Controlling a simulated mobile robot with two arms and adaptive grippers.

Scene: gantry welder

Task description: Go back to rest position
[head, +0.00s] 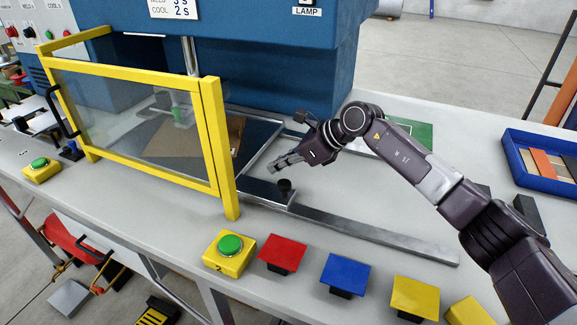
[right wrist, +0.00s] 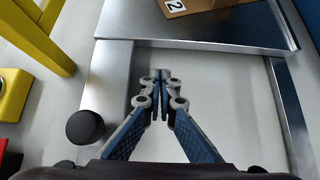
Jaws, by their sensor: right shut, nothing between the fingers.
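My right arm comes in from the right in the head view. My left gripper is not in view.
The yellow-framed clear door (head: 140,125) stands in front of the blue welder (head: 270,60). A brown board (head: 207,136) lies on the tray (head: 262,134). A green button box (head: 230,253) and red (head: 283,252), blue (head: 345,272) and yellow (head: 415,296) plates line the front edge. A blue bin (head: 545,182) sits right.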

